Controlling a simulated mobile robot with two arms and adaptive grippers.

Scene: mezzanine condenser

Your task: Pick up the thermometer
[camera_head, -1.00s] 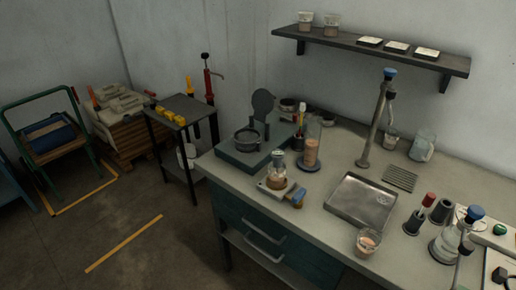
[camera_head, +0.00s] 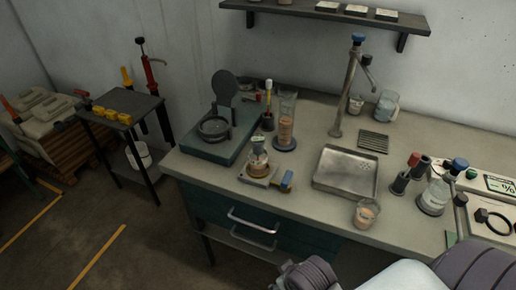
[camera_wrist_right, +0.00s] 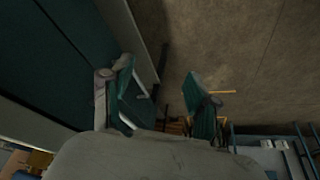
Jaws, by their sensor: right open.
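Another red-topped piece (camera_head: 413,160) stands by dark holders at the right. My right gripper (camera_wrist_right: 158,70) is open and empty in the right wrist view, with floor and the teal bench front beyond it. Parts of my right arm show at the bottom of the head view, well below the stick. My left gripper is not in view.
A teal-based instrument with a round raised lid (camera_head: 206,146) stands left of the stick. A small burner-like flask (camera_head: 257,160), a metal tray (camera_head: 346,173) and a beaker (camera_head: 366,213) stand nearer the front. A leaning metal column (camera_head: 345,92) rises behind.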

